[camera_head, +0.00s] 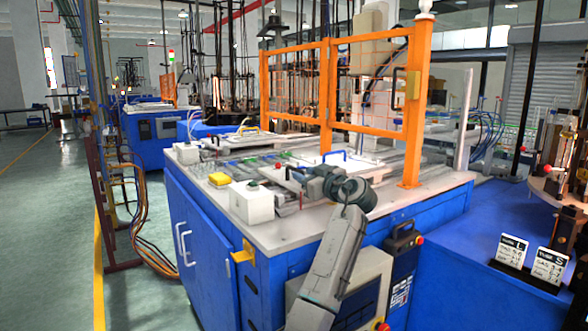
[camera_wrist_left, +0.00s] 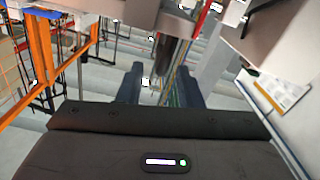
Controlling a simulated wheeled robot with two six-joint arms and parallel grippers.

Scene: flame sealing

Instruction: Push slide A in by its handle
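I cannot read which is slide A. My left gripper (camera_head: 303,174) is low over the machine top, in front of the nearer handle and apart from both. In the left wrist view its two dark fingers (camera_wrist_left: 160,88) are spread, with no handle seen between them. My right gripper is not in view.
An orange mesh guard (camera_head: 376,95) stands along the machine top. A white button box (camera_head: 251,201) and a yellow block (camera_head: 219,180) sit at the front left.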

